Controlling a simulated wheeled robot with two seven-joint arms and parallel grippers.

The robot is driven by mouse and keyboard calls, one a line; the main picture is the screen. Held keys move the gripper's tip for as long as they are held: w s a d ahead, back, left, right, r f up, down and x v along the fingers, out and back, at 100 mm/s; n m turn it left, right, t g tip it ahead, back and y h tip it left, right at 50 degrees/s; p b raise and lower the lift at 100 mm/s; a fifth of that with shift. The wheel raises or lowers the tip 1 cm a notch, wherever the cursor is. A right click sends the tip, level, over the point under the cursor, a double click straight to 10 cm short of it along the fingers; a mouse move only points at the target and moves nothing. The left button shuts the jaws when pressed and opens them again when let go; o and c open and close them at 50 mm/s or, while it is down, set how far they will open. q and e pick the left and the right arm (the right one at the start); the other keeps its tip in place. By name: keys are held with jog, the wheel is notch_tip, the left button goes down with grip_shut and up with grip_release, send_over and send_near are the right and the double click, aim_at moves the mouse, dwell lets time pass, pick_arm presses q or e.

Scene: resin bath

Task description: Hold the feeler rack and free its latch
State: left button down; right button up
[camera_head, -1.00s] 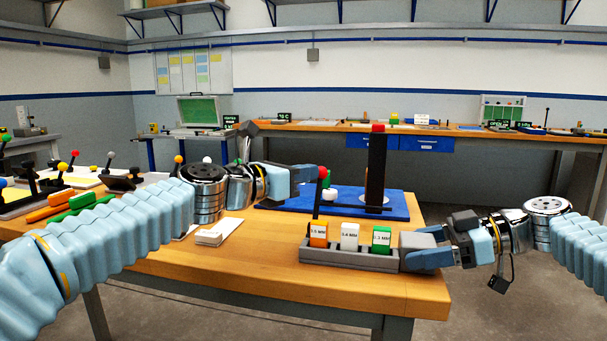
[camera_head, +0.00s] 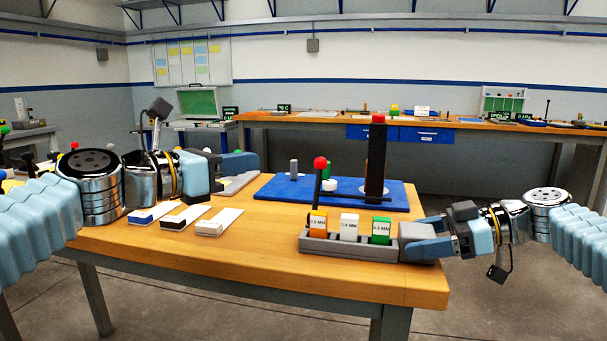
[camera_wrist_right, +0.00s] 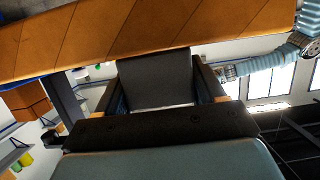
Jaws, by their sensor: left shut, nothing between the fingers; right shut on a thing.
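The feeler rack (camera_head: 345,248) is a long grey tray near the front edge of the wooden table. It holds an orange block (camera_head: 318,224), a white block (camera_head: 349,228) and a green block (camera_head: 381,230) with MM labels. A dark lever with a red ball (camera_head: 320,163), seemingly the latch, stands nearly upright at its left end. My right gripper (camera_head: 422,240) is shut on the rack's grey right end; the right wrist view shows a dark grey block (camera_wrist_right: 155,80) between the fingers. My left gripper (camera_head: 248,163) is shut and empty, left of the lever and apart from it.
A blue board (camera_head: 280,190) behind the rack carries a tall dark post with a red top (camera_head: 377,160) and small pieces. Several flat white cards (camera_head: 218,222) lie at the left below my left arm. The table front between cards and rack is clear.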

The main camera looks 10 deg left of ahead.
jog(key=o, duration=0.9)
